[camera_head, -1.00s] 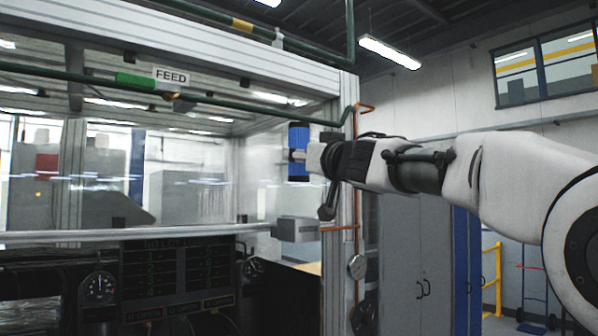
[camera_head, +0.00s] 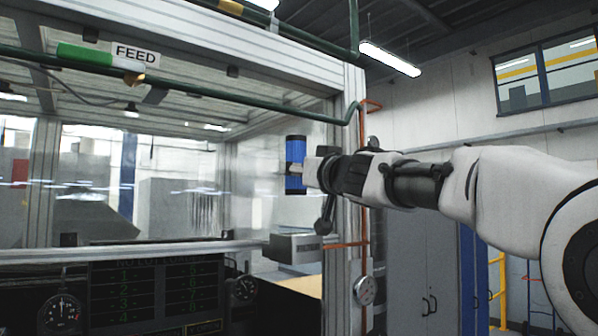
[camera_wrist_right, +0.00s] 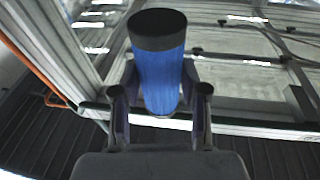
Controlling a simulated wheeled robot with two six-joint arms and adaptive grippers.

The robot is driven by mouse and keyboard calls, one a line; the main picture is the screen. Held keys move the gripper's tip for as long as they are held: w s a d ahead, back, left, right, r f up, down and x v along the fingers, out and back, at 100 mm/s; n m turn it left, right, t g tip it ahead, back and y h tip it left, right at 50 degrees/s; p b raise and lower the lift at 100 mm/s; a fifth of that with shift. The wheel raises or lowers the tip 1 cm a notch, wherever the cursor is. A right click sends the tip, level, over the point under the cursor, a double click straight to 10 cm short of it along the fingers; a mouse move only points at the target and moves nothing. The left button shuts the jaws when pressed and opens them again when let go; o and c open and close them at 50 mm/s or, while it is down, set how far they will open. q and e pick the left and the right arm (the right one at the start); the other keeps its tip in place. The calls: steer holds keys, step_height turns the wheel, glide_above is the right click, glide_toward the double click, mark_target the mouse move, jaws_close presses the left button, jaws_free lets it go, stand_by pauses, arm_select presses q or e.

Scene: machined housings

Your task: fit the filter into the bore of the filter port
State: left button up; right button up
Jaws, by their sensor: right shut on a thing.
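The filter (camera_head: 296,150) is a blue cylinder with dark ends. It stands upright in the right gripper (camera_head: 299,170), in front of the clear-walled enclosure. It also shows in the right wrist view (camera_wrist_right: 162,75), between the two fingers of the right gripper (camera_wrist_right: 160,100), which is shut on its sides. The filter touches nothing else that I can see. A grey block-shaped housing (camera_head: 295,247) sits below the filter. I cannot tell whether it is the filter port, and no bore shows. My left gripper is out of view.
An aluminium frame post (camera_head: 343,230) stands close to the right gripper, with copper pipe (camera_head: 365,200) along it. A green pipe (camera_head: 200,88) runs above, by the FEED sign (camera_head: 136,54). Gauges (camera_head: 62,313) and a dark display panel (camera_head: 155,290) are below.

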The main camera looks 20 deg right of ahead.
steer(key=f+b, duration=0.1)
steer(key=w+f+b, duration=0.1)
steer(key=f, duration=0.1)
steer(key=w+f+b, duration=0.1)
steer(key=f, duration=0.1)
steer(key=shift+d+b, duration=0.35)
steer(key=shift+s+f+b, duration=0.15)
steer(key=shift+f+b, duration=0.2)
steer(key=shift+s+a+f+b, duration=0.2)
steer(key=shift+s+f+b, duration=0.05)
steer(key=shift+s+b, duration=0.15)
steer(key=shift+w+d+f, duration=0.1)
steer(key=shift+w+f, duration=0.05)
steer(key=shift+w, duration=0.1)
steer(key=shift+s, duration=0.15)
steer(key=shift+p, duration=0.5)
